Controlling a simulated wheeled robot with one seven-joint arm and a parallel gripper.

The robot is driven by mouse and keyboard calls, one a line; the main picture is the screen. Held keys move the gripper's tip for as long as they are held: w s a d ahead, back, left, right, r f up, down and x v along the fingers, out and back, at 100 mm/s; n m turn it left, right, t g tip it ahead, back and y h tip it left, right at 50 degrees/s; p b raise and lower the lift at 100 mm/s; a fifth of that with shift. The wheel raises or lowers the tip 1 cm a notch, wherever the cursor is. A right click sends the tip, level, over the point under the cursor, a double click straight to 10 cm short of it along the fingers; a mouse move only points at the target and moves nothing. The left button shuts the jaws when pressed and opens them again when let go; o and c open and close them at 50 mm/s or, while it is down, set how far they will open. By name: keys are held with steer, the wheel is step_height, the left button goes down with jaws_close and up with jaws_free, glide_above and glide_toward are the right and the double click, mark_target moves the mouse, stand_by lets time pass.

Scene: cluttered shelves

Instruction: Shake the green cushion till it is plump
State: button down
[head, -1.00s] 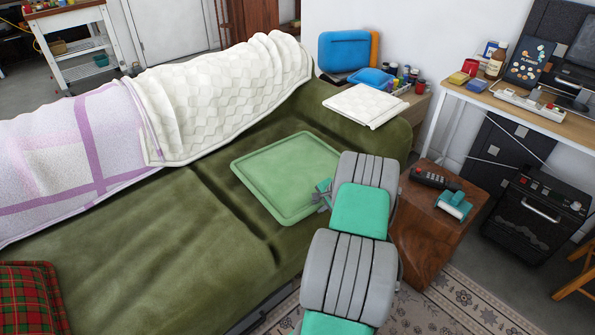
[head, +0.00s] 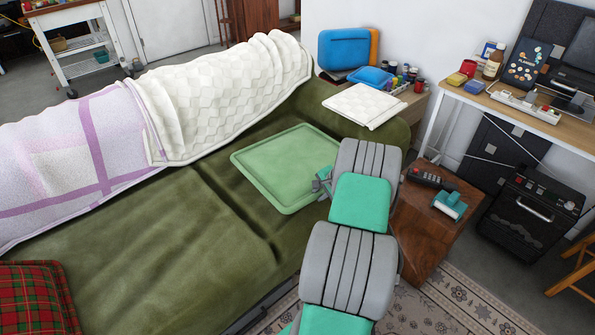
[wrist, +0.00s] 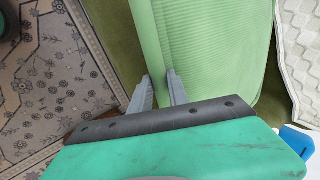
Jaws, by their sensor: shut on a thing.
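The green cushion (head: 283,165) is a flat light-green square over the seat of the dark green sofa (head: 160,245), near its right end. My gripper (head: 326,182) is at the cushion's right edge, partly hidden by my arm in the head view. In the wrist view the two grey fingers of my gripper (wrist: 159,88) are shut on the raised edge of the green cushion (wrist: 215,50), one finger on each side. Whether the cushion touches the seat cannot be told.
A white cushion (head: 364,105) lies on the sofa's right arm. A side table (head: 420,225) with a phone (head: 430,179) and a teal object (head: 450,205) stands close right of my arm. A cream quilt (head: 225,90) covers the backrest. A plaid cushion (head: 35,300) lies front left.

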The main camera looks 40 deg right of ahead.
steer(key=shift+r, duration=0.15)
steer(key=shift+r+p, duration=2.4)
steer(key=shift+r, duration=1.05)
step_height(320, 180, up, 7)
steer(key=p, duration=0.4)
steer(key=shift+p, duration=0.35)
step_height(320, 180, up, 7)
steer(key=p, duration=0.4)
steer(key=shift+p, duration=0.4)
step_height(320, 180, up, 7)
steer(key=p, duration=0.4)
steer(key=shift+p, duration=0.35)
steer(key=shift+r, duration=0.1)
